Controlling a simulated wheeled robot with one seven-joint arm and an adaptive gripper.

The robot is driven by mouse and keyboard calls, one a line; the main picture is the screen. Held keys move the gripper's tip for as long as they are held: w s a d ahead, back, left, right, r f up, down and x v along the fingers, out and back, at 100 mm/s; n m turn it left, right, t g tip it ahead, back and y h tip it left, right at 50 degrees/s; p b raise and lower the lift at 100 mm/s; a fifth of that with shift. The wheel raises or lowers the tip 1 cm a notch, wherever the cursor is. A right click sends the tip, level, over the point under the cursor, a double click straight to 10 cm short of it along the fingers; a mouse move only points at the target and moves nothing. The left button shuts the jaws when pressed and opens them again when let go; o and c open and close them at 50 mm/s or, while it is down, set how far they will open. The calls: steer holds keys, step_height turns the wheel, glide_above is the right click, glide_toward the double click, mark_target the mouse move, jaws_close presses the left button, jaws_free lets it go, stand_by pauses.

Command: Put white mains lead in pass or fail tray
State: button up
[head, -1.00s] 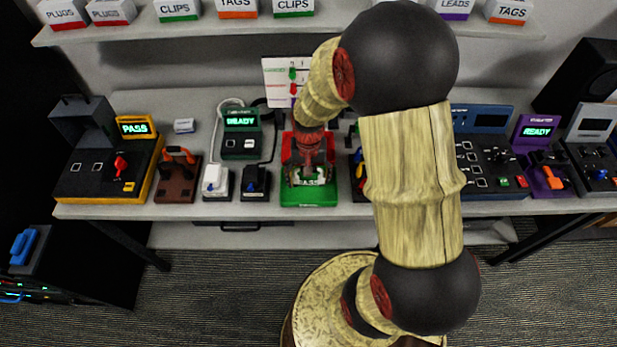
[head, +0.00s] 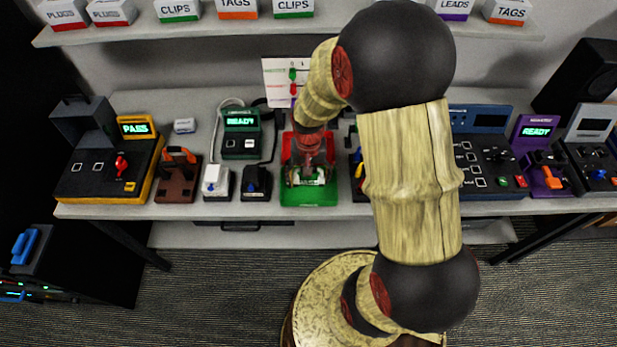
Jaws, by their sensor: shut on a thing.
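My gripper (head: 306,180) points down over the green tray (head: 310,198) near the bench's front edge. The red tray (head: 288,150) lies directly behind the green one, partly hidden by my wrist. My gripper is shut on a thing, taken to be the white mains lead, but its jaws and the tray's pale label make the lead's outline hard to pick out. I cannot tell whether the lead touches the green tray.
A tester (head: 138,128) at the left shows PASS. A green-fronted unit (head: 241,121) shows READY, with white and black socket blocks (head: 215,182) before it. A purple unit (head: 536,132) stands at the right. A shelf (head: 220,30) of labelled bins runs above. My arm hides part of the bench.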

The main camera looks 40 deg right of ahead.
steer(key=shift+f+b, duration=0.3)
steer(key=shift+f, duration=0.6)
stand_by(1.3)
steer(key=o, duration=1.2)
steer(key=shift+o, duration=1.3)
steer(key=shift+r, duration=0.1)
steer(key=shift+r+p, duration=3.1)
steer(key=shift+r, duration=0.85)
steer(key=shift+s, duration=0.1)
